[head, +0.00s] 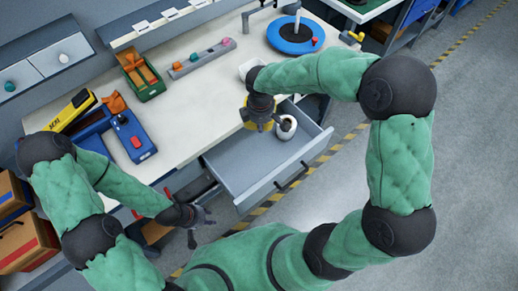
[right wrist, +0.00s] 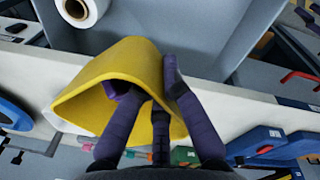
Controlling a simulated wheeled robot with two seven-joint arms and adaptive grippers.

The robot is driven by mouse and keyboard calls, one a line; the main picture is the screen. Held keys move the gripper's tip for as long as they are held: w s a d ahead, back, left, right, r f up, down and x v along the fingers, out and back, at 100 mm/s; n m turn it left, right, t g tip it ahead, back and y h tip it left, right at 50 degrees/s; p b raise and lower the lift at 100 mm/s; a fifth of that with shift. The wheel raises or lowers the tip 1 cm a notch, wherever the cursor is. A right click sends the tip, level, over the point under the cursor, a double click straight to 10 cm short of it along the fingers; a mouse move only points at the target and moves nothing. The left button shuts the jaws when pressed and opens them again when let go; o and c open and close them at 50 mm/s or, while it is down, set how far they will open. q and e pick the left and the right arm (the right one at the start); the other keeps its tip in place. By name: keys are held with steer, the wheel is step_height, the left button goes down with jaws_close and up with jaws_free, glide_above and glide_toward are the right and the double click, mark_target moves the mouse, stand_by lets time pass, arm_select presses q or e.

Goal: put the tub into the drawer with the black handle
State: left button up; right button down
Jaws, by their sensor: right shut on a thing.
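The yellow tub (right wrist: 100,95) is in my right gripper, which is shut on its wall; in the right wrist view the tub looks tilted. In the head view the tub (head: 250,127) shows partly behind my right gripper (head: 261,120), near the table's front edge and the back of the open drawer. The grey drawer (head: 235,165) is pulled out and has a black handle (head: 292,178). A white roll (head: 286,127) is in it, also seen in the right wrist view (right wrist: 85,10). My left gripper (head: 200,226) is open and empty, left of the drawer.
The white worktable (head: 190,115) holds a blue tool case (head: 132,137), a green bin (head: 140,78), a grey rack with coloured knobs (head: 200,58), a white container (head: 250,67) and a blue round turntable (head: 295,36). The drawer's middle and front floor is clear.

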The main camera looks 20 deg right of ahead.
steer(key=n, duration=0.2)
steer(key=r+n, duration=0.1)
steer(key=n, duration=0.1)
steer(key=shift+a+b, duration=0.15)
steer(key=shift+b, duration=0.2)
steer(key=n, duration=0.2)
steer(key=r+n, duration=0.1)
steer(key=n, duration=0.1)
steer(key=shift+a+n+y+b, duration=0.1)
steer(key=shift+n+y+b, duration=0.2)
steer(key=shift+y+b, duration=0.1)
steer(key=r+n, duration=0.2)
steer(key=n, duration=0.3)
steer(key=n+b, duration=0.5)
steer(key=b, duration=0.5)
glide_above(257, 163)
steer(key=shift+g+y, duration=0.3)
steer(key=f, duration=2.2)
steer(key=shift+s+d+f, duration=0.1)
steer(key=shift+d, duration=0.1)
step_height(257, 163, down, 5)
steer(key=shift+f+b, duration=0.2)
steer(key=shift+b, duration=1.05)
steer(key=shift+r, duration=0.1)
